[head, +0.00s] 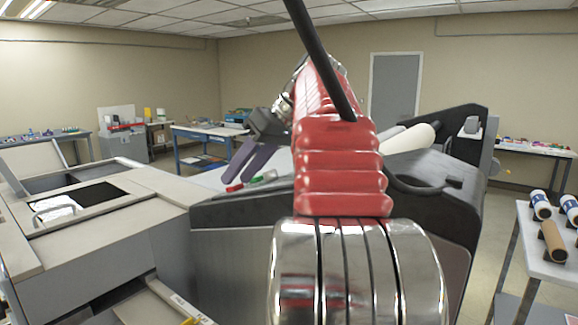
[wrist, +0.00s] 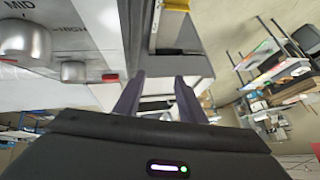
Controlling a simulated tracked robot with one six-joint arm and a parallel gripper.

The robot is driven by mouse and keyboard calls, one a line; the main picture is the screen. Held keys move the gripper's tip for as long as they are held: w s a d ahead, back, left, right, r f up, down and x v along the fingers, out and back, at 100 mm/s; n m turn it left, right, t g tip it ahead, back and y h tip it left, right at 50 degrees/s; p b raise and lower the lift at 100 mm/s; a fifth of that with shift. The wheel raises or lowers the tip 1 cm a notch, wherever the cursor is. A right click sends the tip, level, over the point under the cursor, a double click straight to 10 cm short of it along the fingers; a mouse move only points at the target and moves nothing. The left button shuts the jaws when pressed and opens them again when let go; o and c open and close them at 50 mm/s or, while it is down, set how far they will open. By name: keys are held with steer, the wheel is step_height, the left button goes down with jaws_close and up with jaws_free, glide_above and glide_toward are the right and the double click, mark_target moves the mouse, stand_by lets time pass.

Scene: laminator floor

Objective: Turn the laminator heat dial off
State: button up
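The laminator (head: 225,218) is the dark and grey machine behind my red-sleeved arm in the head view, with white rollers (head: 410,138) on top. In the wrist view a large silver knob (wrist: 24,42) shows at the upper left, beside the label "MID" and another label that seems to read "HIGH". A smaller silver knob (wrist: 73,71) is right of it. Which knob is the heat dial, and its setting, I cannot tell. My gripper (head: 237,178) has two purple fingers standing apart with nothing between them; in the wrist view (wrist: 160,78) the knobs lie left of the fingers, apart from them.
A grey cabinet with an opening and handle (head: 52,207) stands at the left. A white table with rolls (head: 553,240) is at the right. Red and green items (head: 250,182) lie near the fingers. A blue-legged table (head: 207,131) stands behind. Open floor shows at the right.

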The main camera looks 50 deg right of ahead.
steer(key=s+a+f+m+g+h, duration=0.1)
steer(key=a+f, duration=0.5)
steer(key=a, duration=0.4)
steer(key=s+a+f+g+h, duration=0.1)
steer(key=s+a+f, duration=0.1)
steer(key=a+f, duration=0.6)
steer(key=s+a+f+h, duration=0.1)
steer(key=s+a+f, duration=0.9)
steer(key=a+f, duration=0.2)
step_height(320, 180, down, 2)
steer(key=shift+f+n+t, duration=0.2)
steer(key=shift+n+t, duration=0.1)
steer(key=shift+n, duration=0.1)
steer(key=shift+s, duration=0.2)
steer(key=shift+c, duration=0.7)
